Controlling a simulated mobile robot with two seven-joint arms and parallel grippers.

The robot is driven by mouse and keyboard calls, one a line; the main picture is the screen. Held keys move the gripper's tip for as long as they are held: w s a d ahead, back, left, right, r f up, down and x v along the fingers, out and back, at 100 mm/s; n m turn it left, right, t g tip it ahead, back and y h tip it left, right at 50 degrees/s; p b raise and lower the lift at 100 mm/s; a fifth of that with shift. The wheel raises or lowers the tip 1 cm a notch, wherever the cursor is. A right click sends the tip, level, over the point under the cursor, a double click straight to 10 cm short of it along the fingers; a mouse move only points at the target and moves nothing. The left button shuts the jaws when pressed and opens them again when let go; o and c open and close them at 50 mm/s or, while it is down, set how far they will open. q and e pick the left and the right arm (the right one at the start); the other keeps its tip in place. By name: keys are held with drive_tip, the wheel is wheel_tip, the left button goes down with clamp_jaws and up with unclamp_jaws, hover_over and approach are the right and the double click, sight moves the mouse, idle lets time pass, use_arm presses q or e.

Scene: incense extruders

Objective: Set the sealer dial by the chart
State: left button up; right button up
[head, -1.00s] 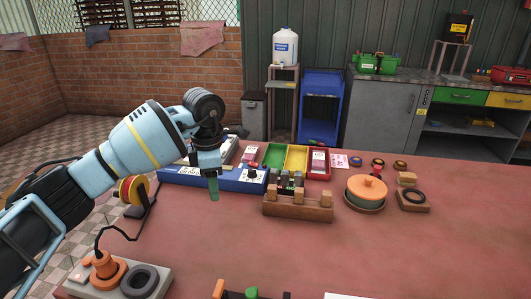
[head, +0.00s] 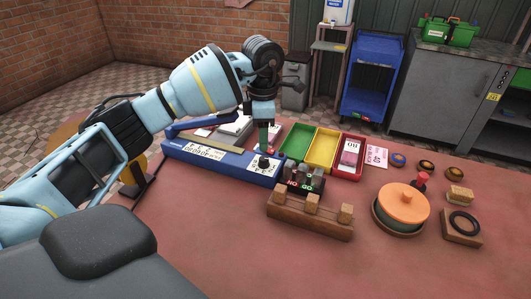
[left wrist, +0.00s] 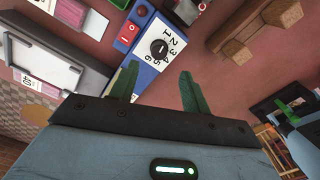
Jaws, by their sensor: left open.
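The blue sealer (head: 215,160) lies along the back left of the table, with a white printed label (head: 198,148) on its front. Its black dial (head: 264,163) is at the right end on a white plate. In the left wrist view the dial (left wrist: 158,48) sits beside the numbers 1 to 6; its exact setting is too small to tell. My left gripper (head: 264,142) points down above the dial. Its green fingers (left wrist: 159,70) are apart and empty, with the dial beyond their tips. What looks like part of my right gripper (left wrist: 284,112) shows at the right edge; its fingers are unclear.
Green (head: 298,143), yellow (head: 321,151) and red (head: 346,160) trays stand right of the sealer. A wooden rack (head: 309,213) and an orange-lidded pot (head: 403,204) stand nearer. The front of the table is clear.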

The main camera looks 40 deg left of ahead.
sight(264, 158)
use_arm(q)
wheel_tip(264, 158, down, 7)
drive_tip(key=shift+w+f, duration=0.1)
drive_tip(key=shift+f, duration=0.05)
idle(0.4)
drive_tip(key=c, duration=1)
drive_tip(key=shift+m, duration=0.5)
drive_tip(key=m, duration=0.3)
drive_tip(key=shift+m, duration=1.9)
